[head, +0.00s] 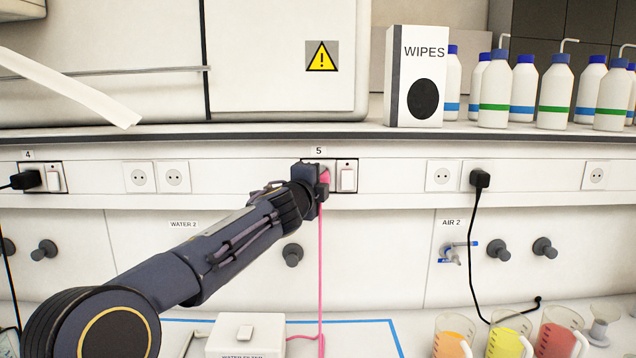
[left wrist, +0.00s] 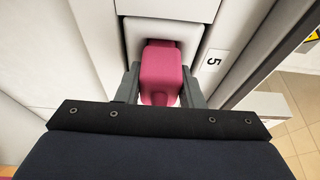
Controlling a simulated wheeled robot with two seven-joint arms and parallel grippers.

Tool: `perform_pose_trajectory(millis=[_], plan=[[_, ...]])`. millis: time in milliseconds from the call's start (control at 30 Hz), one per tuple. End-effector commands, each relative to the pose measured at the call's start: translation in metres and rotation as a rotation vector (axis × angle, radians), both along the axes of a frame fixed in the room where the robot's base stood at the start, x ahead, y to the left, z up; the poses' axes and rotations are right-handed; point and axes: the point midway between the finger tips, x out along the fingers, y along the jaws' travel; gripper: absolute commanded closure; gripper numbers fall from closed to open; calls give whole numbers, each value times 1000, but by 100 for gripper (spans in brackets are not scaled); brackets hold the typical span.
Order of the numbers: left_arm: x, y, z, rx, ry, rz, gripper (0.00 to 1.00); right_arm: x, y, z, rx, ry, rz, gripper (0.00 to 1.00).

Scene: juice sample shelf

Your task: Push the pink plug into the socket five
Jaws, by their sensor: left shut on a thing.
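The pink plug (left wrist: 162,75) is between the two fingers of my left gripper (left wrist: 160,88) in the left wrist view, with its front end at the pale face of socket five (left wrist: 188,29). The view does not show whether its pins are fully in. In the head view my left gripper (head: 322,180) is at the wall under the label 5 (head: 318,151) and covers most of the socket. A bit of the pink plug (head: 325,175) shows there, and its pink cord (head: 320,260) hangs straight down. My right gripper is in neither view.
A white rocker switch (head: 347,180) is just right of socket five. Black plugs sit in socket four (head: 27,180) and in a right-hand socket (head: 480,179). A white water filter box (head: 246,336) and beakers of coloured juice (head: 508,336) stand on the bench below.

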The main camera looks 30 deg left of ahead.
Motion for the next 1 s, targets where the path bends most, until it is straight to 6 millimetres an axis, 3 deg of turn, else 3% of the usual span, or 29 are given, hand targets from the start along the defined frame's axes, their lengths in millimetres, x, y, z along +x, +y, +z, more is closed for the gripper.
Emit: perform_pose_trajectory(millis=[367,400,600,867,1000], plan=[[2,1,0,1,-1,0,97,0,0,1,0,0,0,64],[2,1,0,1,-1,0,63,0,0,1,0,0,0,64],[2,1,0,0,0,0,40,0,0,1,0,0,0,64],[1,1,0,0,0,0,40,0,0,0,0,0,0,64],[-13,-2,-1,0,-2,0,40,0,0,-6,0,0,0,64]])
